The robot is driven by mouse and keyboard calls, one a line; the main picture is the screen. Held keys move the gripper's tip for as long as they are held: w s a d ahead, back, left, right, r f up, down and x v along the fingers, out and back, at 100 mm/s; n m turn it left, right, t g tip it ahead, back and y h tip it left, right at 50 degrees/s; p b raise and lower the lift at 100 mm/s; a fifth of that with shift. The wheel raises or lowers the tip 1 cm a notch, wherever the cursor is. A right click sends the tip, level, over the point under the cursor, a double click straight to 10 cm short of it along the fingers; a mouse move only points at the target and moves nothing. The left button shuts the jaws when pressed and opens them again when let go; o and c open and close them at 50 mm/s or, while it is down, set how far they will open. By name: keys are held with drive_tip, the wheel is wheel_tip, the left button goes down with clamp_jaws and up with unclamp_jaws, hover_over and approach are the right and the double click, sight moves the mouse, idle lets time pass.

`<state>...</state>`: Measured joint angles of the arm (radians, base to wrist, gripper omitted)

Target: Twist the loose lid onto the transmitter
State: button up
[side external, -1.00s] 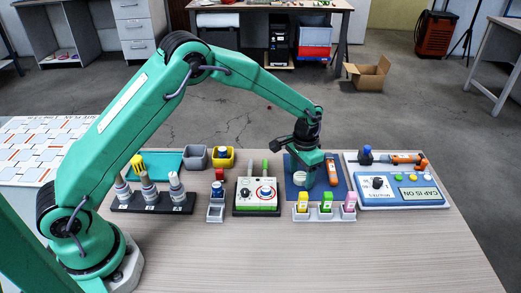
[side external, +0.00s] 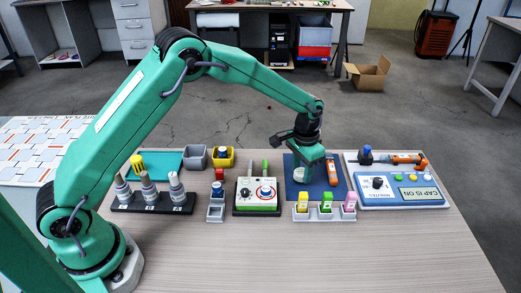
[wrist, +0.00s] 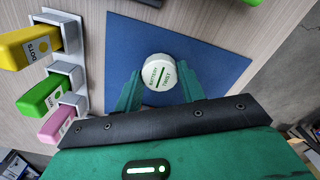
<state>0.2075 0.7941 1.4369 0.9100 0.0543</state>
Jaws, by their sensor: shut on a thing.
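The white round lid (wrist: 159,73) is on the blue mat side of my jaws in the wrist view; its top has lettering and a green bar. My gripper (wrist: 160,80) is shut on it, one green finger on each side. In the side view the white piece (side external: 298,175) shows at the left of my gripper (side external: 306,172), low over the blue mat (side external: 343,190). What lies directly under the lid is hidden, and I cannot tell whether it is seated. An orange and dark device (side external: 332,172) lies on the mat to the right.
A green-white box (side external: 257,193) stands left. The front table is clear.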

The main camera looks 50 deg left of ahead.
drive_tip(key=shift+r, duration=1.8)
drive_tip(key=shift+s, duration=0.15)
drive_tip(key=shift+s+r, duration=0.35)
drive_tip(key=shift+s, duration=0.1)
wheel_tip(320, 180, up, 4)
drive_tip(key=r, duration=0.1)
hover_over(266, 189)
drive_tip(key=shift+f, duration=0.25)
drive_tip(key=shift+f, duration=0.2)
drive_tip(key=shift+f, duration=1.65)
drive_tip(key=shift+f, duration=1.15)
idle(1.5)
